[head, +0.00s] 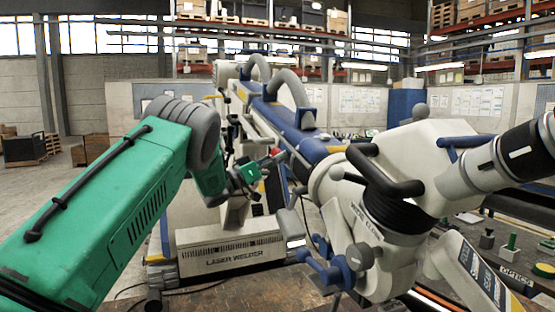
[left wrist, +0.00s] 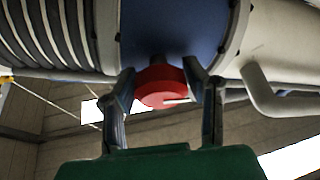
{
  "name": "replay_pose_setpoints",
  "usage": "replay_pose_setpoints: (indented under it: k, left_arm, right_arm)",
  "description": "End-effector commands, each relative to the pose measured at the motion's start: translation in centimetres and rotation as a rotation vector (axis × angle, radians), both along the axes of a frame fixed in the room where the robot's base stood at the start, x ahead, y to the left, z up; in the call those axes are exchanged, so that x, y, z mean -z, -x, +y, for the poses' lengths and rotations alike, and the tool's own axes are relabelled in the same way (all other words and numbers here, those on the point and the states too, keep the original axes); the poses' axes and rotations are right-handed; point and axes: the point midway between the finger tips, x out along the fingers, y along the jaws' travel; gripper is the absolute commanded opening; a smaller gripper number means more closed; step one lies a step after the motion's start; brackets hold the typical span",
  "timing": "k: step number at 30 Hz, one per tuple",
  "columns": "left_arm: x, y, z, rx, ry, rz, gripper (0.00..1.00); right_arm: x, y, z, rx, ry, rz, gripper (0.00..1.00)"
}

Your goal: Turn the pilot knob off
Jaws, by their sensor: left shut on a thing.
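The red round knob (left wrist: 158,84), which I take as the pilot knob, sits on the underside of a blue housing (left wrist: 172,35) in the left wrist view. A pale pointer mark on it lies level, toward the right. My left gripper (left wrist: 167,82) has one finger on each side of the knob and is shut on it. In the head view the gripper (head: 277,158) reaches the side of the long blue and cream machine (head: 300,128), where only a bit of red shows between the fingers. My right gripper is not in view.
The machine's large cream head with black handles (head: 385,185) fills the right side. A box marked "LASER WELDER" (head: 225,250) stands below my left gripper. Grey curved handles (head: 295,92) rise above the blue body. Open floor lies at the far left.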

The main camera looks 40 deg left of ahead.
Motion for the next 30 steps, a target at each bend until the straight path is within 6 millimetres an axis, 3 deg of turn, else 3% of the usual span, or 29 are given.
replay_pose_setpoints:
  k: [30]
  left_arm:
    - [0.29,0.50,0.80,-0.007,-0.055,-0.032,0.11]
  right_arm:
    - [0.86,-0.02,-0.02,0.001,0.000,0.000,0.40]
